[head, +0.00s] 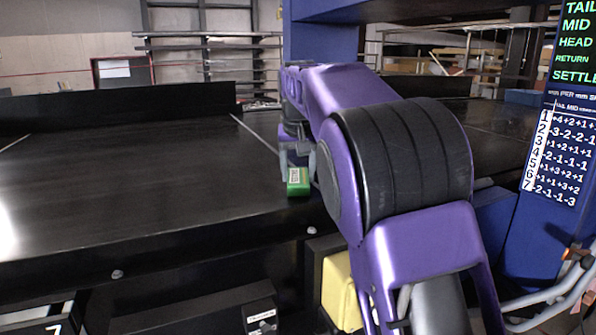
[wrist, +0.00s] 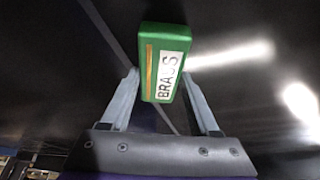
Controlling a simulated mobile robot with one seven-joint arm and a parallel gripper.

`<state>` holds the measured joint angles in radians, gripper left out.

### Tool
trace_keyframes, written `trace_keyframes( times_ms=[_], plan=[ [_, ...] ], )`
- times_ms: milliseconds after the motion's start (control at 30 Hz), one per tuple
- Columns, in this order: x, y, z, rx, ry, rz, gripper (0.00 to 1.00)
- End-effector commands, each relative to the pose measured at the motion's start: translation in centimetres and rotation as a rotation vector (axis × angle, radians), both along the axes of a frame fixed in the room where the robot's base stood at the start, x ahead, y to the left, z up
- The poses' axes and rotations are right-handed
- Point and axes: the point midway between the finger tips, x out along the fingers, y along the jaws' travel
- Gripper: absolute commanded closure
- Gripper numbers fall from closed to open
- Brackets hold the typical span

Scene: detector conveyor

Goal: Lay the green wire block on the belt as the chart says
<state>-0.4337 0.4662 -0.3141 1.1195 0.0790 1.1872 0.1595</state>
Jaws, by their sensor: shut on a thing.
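The green wire block (head: 298,183) has a white label whose letters begin "BRA" and a thin tan stripe, clear in the wrist view (wrist: 163,62). My gripper (head: 298,160) is shut on it, with a grey finger on each side in the wrist view (wrist: 160,88). The block is over the near part of the dark belt (head: 120,190); I cannot tell whether it touches the surface. The chart (head: 562,150) is on a blue post at the right, with rows 1 to 7 of signed numbers, partly cut off by the picture edge.
A screen (head: 575,45) above the chart reads TAIL, MID, HEAD, RETURN, SETTLE. A pale line (head: 255,133) crosses the belt left of my arm. The belt's left part is clear. A yellow block (head: 341,290) and a black box (head: 205,312) are below the near edge.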

Motion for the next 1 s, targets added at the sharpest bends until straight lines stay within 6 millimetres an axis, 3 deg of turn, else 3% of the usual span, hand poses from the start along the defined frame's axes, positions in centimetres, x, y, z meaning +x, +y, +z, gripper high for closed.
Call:
trace_keyframes(
  times_ms=[167, 200, 367, 733, 867, 1000],
  plan=[
    [0.0, 0.0, -0.4, 0.000, -0.001, 0.000, 1.00],
    [0.0, 0.0, -0.3, 0.000, -0.001, 0.000, 0.33],
    [0.0, 0.0, -0.3, 0.000, -0.001, 0.000, 0.04],
    [-0.1, 0.0, 0.1, 0.000, -0.001, 0.000, 0.03],
    [-0.7, 0.0, 1.7, 0.001, -0.003, 0.000, 0.03],
    [-1.9, 0.0, 4.7, 0.001, -0.004, 0.002, 0.03]
  ],
)
